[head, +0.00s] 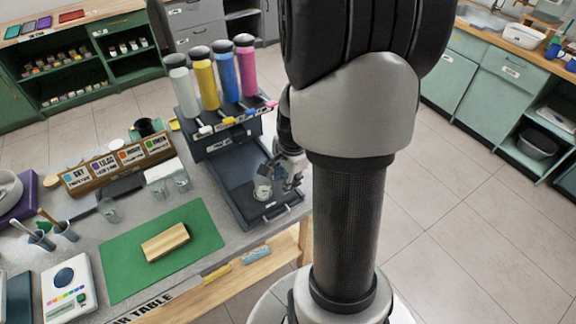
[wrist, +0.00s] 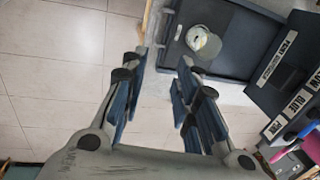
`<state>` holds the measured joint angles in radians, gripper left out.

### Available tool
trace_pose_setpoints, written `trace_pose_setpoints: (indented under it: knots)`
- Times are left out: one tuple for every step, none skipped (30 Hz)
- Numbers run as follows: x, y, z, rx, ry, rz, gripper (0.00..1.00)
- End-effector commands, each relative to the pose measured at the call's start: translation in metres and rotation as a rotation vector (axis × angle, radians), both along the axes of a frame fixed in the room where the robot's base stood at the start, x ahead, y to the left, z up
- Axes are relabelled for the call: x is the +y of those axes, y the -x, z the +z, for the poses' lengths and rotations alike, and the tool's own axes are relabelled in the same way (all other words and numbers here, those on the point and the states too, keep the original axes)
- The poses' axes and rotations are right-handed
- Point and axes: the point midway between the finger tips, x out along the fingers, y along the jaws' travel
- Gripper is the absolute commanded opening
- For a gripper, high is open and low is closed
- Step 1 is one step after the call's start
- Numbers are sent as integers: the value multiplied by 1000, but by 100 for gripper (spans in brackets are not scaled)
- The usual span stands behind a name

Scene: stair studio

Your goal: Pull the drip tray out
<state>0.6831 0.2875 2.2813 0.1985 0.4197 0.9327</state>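The dark drip tray (head: 232,200) lies on the grey table, reaching from the foot of the paint dispenser (head: 212,142) toward the table's front edge. A clear cup with a pale, dark-marked top stands on it (head: 262,190). In the wrist view the tray (wrist: 255,42) is at the top, with the cup (wrist: 203,40) near its left end. My gripper (head: 290,177) is over the tray's right side in the head view, beside the cup. In the wrist view my gripper (wrist: 163,58) is open, its fingers apart with nothing between them. The fingertips' exact height above the tray is unclear.
The dispenser carries white, yellow, blue and pink cylinders (head: 226,72) with small levers. Left of the tray are clear cups (head: 182,183), a labelled wooden rack (head: 118,165) and a green mat (head: 125,262) with a wooden block (head: 165,242). Tiled floor (head: 450,200) is clear at right.

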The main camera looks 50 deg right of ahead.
Motion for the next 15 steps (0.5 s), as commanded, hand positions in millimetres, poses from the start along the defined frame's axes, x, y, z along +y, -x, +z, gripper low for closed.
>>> trace_pose_setpoints:
  knots:
    - [-1, 1, 14, -6, 5, -1, 28]
    - [-1, 2, 20, -5, 5, -1, 28]
    - [0, 4, 28, -5, 4, -2, 28]
    - [0, 5, 34, -5, 5, -1, 28]
    - [0, 6, 40, -5, 5, -1, 28]
    - [0, 7, 47, -4, 4, -1, 28]
    - [1, 8, 52, -3, 4, -2, 28]
    - [1, 10, 56, -3, 2, -1, 28]
    - [1, 10, 61, -3, 2, -1, 28]
    - [2, 11, 64, -2, 1, -1, 28]
    - [2, 11, 66, -2, 1, -1, 28]
    - [2, 12, 69, -2, 1, -1, 28]
    - [2, 13, 71, -1, 1, -1, 28]
    - [2, 13, 72, 0, 0, -1, 28]
    - [3, 13, 73, 0, 0, -1, 28]
